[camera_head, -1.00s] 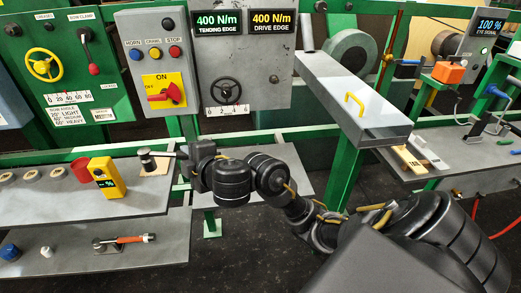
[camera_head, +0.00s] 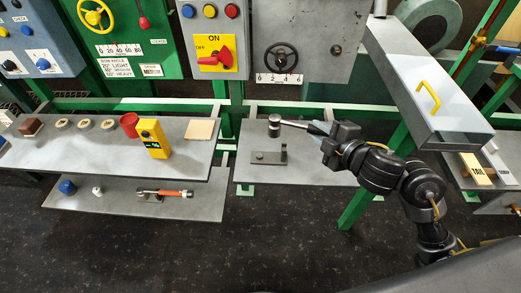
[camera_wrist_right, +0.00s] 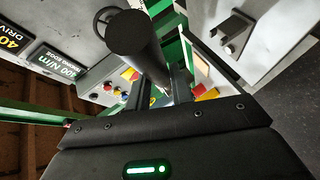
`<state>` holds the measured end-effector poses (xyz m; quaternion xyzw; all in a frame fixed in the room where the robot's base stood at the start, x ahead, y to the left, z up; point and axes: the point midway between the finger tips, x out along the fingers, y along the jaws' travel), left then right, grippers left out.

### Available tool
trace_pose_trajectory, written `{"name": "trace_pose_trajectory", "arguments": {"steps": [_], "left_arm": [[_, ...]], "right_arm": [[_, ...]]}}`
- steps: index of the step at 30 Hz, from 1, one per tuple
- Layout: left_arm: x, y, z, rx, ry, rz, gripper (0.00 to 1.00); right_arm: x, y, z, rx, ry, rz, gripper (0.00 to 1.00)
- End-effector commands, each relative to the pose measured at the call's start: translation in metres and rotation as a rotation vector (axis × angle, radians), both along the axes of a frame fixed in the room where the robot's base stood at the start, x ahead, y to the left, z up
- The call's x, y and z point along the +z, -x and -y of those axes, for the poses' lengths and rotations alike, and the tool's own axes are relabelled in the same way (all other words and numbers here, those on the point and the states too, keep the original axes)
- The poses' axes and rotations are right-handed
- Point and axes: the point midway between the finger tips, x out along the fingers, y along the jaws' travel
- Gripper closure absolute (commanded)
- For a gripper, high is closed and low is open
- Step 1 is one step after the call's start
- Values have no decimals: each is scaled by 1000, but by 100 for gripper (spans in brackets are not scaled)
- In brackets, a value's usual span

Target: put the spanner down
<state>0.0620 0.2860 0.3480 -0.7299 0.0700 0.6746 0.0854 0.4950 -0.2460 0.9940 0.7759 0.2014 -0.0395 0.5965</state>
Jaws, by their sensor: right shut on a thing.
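My right gripper (camera_head: 318,129) is shut on the spanner, a grey bar with a thick dark round head (camera_head: 275,126). The head points left, above the grey right-hand shelf (camera_head: 300,174). A dark flat rest with a small upright post (camera_head: 268,157) stands on that shelf, just below the head in the picture; a gap shows between them. In the wrist view a large dark cylinder, which looks like the spanner's head (camera_wrist_right: 135,38), sticks out past the fingers. The fingers hide part of the spanner's bar. My left gripper is out of view.
The left shelf holds a yellow meter (camera_head: 152,138), a red cup (camera_head: 129,125) and a tan square pad (camera_head: 201,130). An orange-handled tool (camera_head: 165,193) lies on the lower shelf.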

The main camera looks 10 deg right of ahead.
Motion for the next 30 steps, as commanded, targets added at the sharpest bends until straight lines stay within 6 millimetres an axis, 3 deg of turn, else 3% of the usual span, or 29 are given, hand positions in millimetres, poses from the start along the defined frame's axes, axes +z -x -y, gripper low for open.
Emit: {"name": "trace_pose_trajectory", "arguments": {"steps": [1,6,13,20,27,30], "left_arm": [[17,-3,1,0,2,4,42],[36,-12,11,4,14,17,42],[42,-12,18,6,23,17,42],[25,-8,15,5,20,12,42],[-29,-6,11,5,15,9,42],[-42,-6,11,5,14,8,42]], "right_arm": [[7,15,4,44,-1,-5,100],[9,55,9,193,2,11,100],[13,80,11,284,3,31,100],[3,72,8,290,3,39,100],[-16,39,0,290,5,43,100],[-22,18,-5,285,-4,39,100]]}}
